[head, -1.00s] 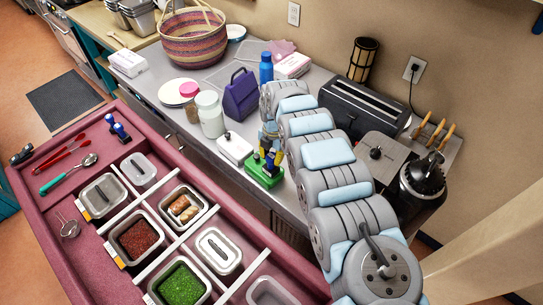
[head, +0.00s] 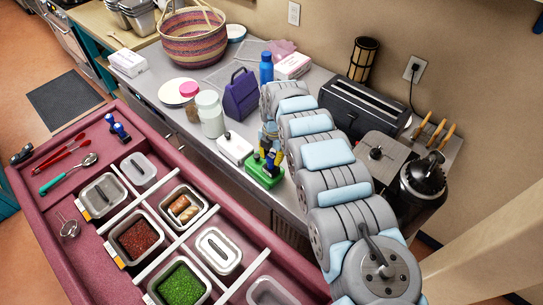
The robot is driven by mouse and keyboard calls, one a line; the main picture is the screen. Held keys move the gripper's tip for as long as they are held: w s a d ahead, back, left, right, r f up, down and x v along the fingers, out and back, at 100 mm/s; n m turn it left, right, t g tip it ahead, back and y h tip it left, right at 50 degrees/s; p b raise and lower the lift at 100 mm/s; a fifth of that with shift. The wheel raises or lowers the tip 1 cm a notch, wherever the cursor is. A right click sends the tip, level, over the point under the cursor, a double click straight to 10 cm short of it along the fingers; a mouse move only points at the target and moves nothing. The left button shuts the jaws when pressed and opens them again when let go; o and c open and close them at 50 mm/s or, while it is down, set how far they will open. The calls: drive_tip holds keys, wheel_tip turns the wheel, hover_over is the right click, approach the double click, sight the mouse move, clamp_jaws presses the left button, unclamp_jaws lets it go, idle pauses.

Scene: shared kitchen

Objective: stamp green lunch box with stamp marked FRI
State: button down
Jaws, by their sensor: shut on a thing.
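The green lunch box (head: 265,176) sits on the grey counter, near its front edge. My gripper (head: 268,157) is over the top of the green box, partly hidden by my arm. It is shut on a small dark stamp (head: 256,156), which is upright at the lid; whether it touches the lid I cannot tell. The marking on the stamp is too small to read. Two blue-topped stamps (head: 117,127) stand at the far left end of the maroon cart; their markings are not readable.
A white box (head: 234,148) stands just left of the green box. A purple lunch bag (head: 241,95), jars (head: 210,114) and a blue bottle (head: 266,68) stand behind. A toaster (head: 364,105) is to the right. The cart (head: 60,245) with food pans fills the front.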

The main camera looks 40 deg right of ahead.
drive_tip(key=shift+r+p, duration=3.65)
drive_tip(key=shift+r, duration=1.4)
drive_tip(key=shift+f, duration=0.1)
drive_tip(key=w+a+r+m+p, duration=0.2)
drive_tip(key=w+a+r+m, duration=0.2)
drive_tip(key=a, duration=0.9)
drive_tip(key=w+a+r+m+p, duration=0.2)
drive_tip(key=w+a+r+m, duration=0.2)
drive_tip(key=a+r+m, duration=0.5)
drive_tip(key=w+a+r+m+h+p, duration=0.1)
drive_tip(key=w+a+r+m+p, duration=0.2)
drive_tip(key=a, duration=1.6)
wheel_tip(320, 180, up, 7)
drive_tip(key=w+m, duration=0.2)
drive_tip(key=m, duration=0.2)
drive_tip(key=shift+a+f+m, duration=0.15)
drive_tip(key=shift+f+m, duration=0.05)
drive_tip(key=shift+m, duration=0.1)
